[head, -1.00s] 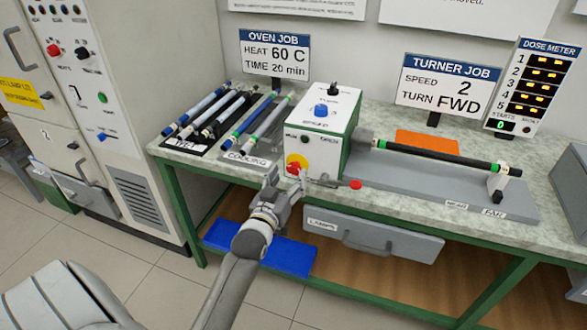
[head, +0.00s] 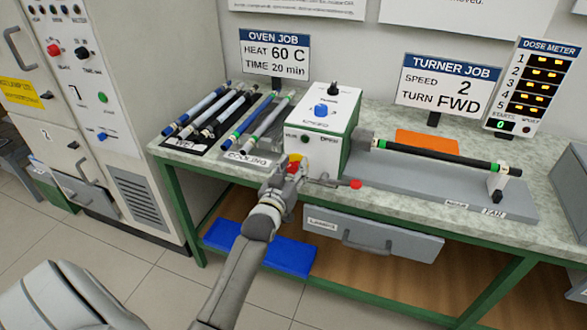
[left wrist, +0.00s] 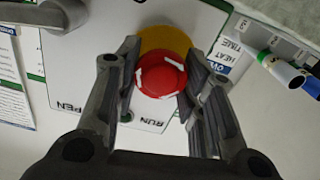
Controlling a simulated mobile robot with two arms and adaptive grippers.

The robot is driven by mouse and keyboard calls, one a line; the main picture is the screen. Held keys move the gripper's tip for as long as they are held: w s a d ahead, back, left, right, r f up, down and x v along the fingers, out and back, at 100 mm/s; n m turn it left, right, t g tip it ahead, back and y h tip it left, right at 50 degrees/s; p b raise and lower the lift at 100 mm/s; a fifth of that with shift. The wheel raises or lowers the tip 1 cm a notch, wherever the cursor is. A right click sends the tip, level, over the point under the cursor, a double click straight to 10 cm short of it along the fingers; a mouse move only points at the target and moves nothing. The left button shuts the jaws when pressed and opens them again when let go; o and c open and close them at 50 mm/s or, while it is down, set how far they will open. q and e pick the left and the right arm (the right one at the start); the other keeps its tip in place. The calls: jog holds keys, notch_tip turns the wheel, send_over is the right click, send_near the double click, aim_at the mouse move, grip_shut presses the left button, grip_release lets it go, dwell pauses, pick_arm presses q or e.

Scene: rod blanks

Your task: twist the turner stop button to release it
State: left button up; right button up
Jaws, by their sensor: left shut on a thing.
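The turner (head: 325,115) is a white box with green edges on the bench, with a blue knob on top. Its red stop button (left wrist: 160,77), on a yellow disc (left wrist: 165,42), shows between my left gripper's fingers in the left wrist view. White arrow marks show on the button. My left gripper (head: 292,168) is at the turner's front face and hides most of the button in the head view. In the left wrist view the left gripper (left wrist: 160,82) has a finger on each side of the button, shut on it. My right gripper is not in view.
A lever with a red tip (head: 355,184) sticks out right of the gripper. A dark rod (head: 435,155) is mounted on the turner's grey bed (head: 400,188). Several rods lie on the wet and cooling racks at left. A grey drawer (head: 400,245) hangs below.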

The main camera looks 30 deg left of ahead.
pick_arm(q)
jog(key=shift+c, duration=0.6)
jog(key=shift+r+m+p, duration=0.1)
jog(key=shift+m+p, duration=0.2)
jog(key=shift+p, duration=0.15)
jog(key=shift+m+p, duration=0.5)
jog(key=shift+p, duration=0.05)
jog(key=o, duration=1)
jog(key=shift+o, duration=0.2)
